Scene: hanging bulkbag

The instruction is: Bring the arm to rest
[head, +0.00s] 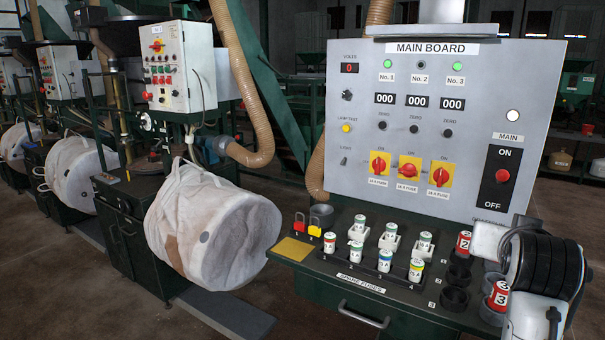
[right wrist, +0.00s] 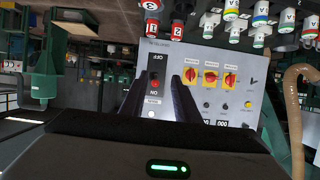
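My right arm (head: 545,265) shows at the lower right of the head view, beside the console's right end and in front of the main board's lower right corner. Its fingertips cannot be made out there. In the right wrist view, my right gripper (right wrist: 158,88) has two dark fingers apart with nothing between them. That view shows the main board upside down past the fingers, with the red main switch (right wrist: 154,85) seen in the gap. The grey main board (head: 455,110) stands upright behind the console. My left gripper is not in view.
Red numbered fuses (head: 464,243) stand at the console's right, close to my arm. Several white fuses (head: 385,260) stand in the middle, and red and yellow padlocks (head: 308,232) at the left.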

